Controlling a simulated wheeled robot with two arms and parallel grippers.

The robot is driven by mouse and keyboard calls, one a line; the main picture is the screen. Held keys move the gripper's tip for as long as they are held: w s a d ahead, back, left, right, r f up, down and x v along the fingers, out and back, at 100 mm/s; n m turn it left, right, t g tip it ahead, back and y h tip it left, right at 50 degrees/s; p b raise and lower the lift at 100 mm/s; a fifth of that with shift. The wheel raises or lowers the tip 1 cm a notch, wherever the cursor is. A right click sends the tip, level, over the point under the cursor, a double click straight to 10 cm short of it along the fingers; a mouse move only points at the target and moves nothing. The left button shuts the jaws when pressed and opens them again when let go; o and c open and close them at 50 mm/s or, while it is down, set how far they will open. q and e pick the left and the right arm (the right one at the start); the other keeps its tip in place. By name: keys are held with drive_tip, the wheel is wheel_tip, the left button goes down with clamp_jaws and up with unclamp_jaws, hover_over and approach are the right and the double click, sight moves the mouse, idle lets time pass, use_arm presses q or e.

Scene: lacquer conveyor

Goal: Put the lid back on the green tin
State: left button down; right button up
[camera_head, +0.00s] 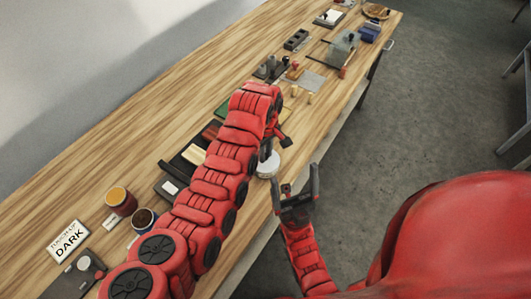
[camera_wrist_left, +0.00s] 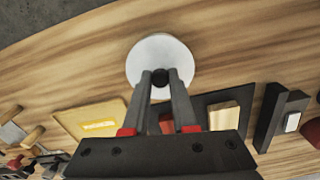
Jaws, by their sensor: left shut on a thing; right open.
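A pale round lid (camera_wrist_left: 160,48) with a dark knob (camera_wrist_left: 160,76) fills the upper middle of the left wrist view. My left gripper (camera_wrist_left: 160,80) is shut on that knob. In the head view the pale lid (camera_head: 268,164) shows beside my left arm near the table's front edge; the left fingertips are largely hidden there. I cannot make out a green tin; whether it is under the lid is hidden. My right gripper (camera_head: 296,188) is open and empty, off the table's front edge.
The wooden table (camera_head: 150,115) holds a dark tray with a pale block (camera_head: 193,154), an orange-topped jar (camera_head: 120,199), a dark-filled jar (camera_head: 144,218) and a "DARK" sign (camera_head: 68,240). Tools and blocks crowd the far end. The table's back strip is clear.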

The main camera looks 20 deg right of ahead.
use_arm(q)
drive_tip(key=shift+c, duration=0.8)
unclamp_jaws()
drive_tip(key=shift+r, duration=0.15)
drive_tip(key=shift+r, duration=2.1)
drive_tip(key=shift+r+p, duration=0.9)
drive_tip(key=shift+r, duration=0.4)
clamp_jaws()
